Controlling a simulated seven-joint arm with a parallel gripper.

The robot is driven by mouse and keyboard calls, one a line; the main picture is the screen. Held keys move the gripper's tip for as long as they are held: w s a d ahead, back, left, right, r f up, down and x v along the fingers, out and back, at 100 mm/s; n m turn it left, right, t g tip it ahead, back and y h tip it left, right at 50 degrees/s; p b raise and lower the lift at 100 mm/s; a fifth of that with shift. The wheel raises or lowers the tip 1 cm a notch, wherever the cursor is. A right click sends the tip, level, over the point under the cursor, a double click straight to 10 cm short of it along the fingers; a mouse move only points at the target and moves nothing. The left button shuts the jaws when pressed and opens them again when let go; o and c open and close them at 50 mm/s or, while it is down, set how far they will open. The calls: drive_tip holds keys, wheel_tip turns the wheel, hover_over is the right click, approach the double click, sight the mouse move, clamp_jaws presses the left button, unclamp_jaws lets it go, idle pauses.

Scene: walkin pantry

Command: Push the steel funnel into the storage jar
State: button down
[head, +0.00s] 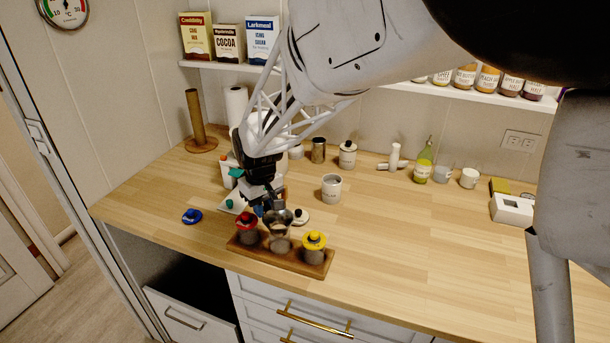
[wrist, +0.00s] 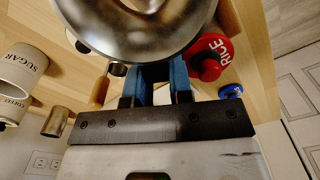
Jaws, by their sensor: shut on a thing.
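The steel funnel (head: 279,220) is held over the middle storage jar (head: 279,245) in the wooden rack (head: 313,270). Its wide shiny bowl fills the top of the wrist view (wrist: 140,30). My gripper (head: 266,208) is shut on the funnel's side; its blue fingers also show in the wrist view (wrist: 158,80). The funnel appears roughly upright and in line with the jar mouth. Its spout is hidden, so I cannot tell how deep it sits or whether it touches the rim.
A red-lidded jar (head: 247,231) stands left of the middle jar and a yellow-lidded jar (head: 313,247) right of it. A blue lid (head: 191,216) and a white lid (head: 300,216) lie nearby. A white canister (head: 331,188) stands behind.

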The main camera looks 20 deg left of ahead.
drive_tip(key=shift+f, duration=0.25)
drive_tip(key=c, duration=0.5)
unclamp_jaws()
drive_tip(key=shift+f, duration=0.1)
drive_tip(key=shift+r, duration=3.6)
